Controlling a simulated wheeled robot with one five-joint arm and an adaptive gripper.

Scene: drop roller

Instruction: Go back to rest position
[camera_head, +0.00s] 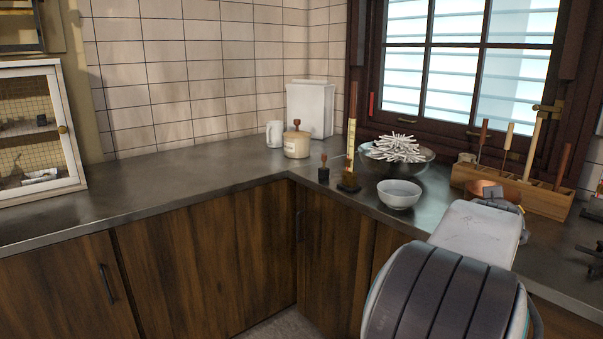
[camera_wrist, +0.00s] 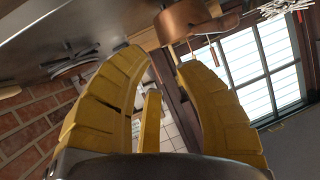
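The wrist view is strongly tilted. A copper pan or bowl (camera_wrist: 186,24) appears beyond the fingertips. In the head view my white and grey arm reaches over the counter at the lower right, and its far end is beside the copper bowl (camera_head: 484,190). The fingers are hidden behind the arm there. I cannot make out a roller in either view.
The dark counter (camera_head: 170,182) runs along two walls. A white bowl (camera_head: 399,196), a large bowl of white sticks (camera_head: 424,165), a thermometer-like stand (camera_head: 350,160), a lidded jar (camera_head: 297,145) and a wooden tool rack (camera_head: 545,203) stand on it. The left counter is mostly clear.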

